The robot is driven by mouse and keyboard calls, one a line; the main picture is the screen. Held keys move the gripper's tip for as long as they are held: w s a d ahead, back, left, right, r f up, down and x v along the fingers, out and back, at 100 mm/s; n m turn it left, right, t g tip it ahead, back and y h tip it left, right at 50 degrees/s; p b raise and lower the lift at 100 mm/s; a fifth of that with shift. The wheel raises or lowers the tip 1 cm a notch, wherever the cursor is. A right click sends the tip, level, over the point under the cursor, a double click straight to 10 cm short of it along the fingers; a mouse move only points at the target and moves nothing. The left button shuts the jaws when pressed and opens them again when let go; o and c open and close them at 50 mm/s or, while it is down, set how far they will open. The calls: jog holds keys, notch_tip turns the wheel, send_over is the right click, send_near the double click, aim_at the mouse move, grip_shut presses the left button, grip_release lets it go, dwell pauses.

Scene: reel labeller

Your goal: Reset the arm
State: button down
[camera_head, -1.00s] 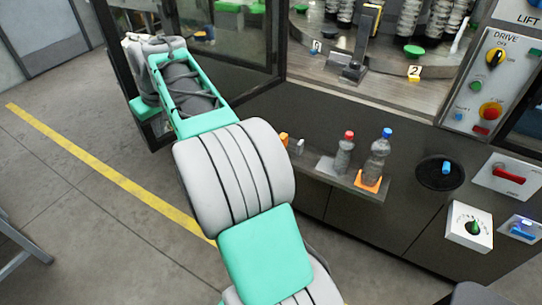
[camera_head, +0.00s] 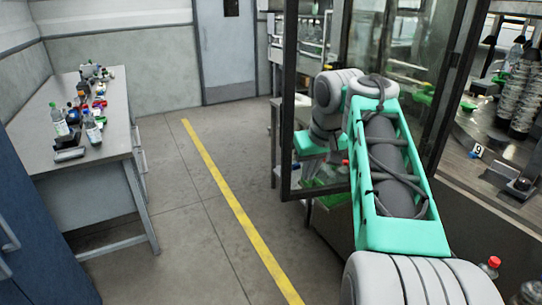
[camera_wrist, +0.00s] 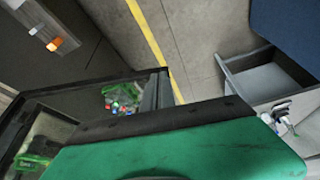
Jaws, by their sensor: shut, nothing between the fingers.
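My arm (camera_head: 390,160) runs from the lower right of the head view up to the glass door of the machine. Its far end, with grey joints and a green part (camera_head: 312,145), overlaps the door frame. The fingers of my gripper are hidden beyond these parts, so I see neither the fingertips nor anything held. In the wrist view a broad green part of mine with a dark edge (camera_wrist: 170,150) fills the bottom, and no fingers show there.
The open glass door (camera_head: 289,110) stands close to my arm; its frame also shows in the wrist view (camera_wrist: 80,88). A table (camera_head: 75,160) with bottles stands left. A yellow floor line (camera_head: 235,205) crosses clear floor. An open drawer (camera_wrist: 268,75) is at right in the wrist view.

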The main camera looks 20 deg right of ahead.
notch_tip(320, 180, down, 10)
jog(key=s+d+m, duration=0.2)
jog(key=s+a+f+m+g, duration=0.1)
jog(key=s+a+f+g, duration=0.1)
jog(key=s+a+f, duration=0.45)
jog(key=s+a+f+n, duration=0.1)
jog(key=s+a+f, duration=0.3)
jog(key=s, duration=0.2)
jog(key=a+r+n+t, duration=0.1)
jog(key=a+r+n, duration=0.2)
jog(key=a, duration=0.5)
jog(key=shift+w, duration=0.15)
jog(key=shift+r, duration=0.1)
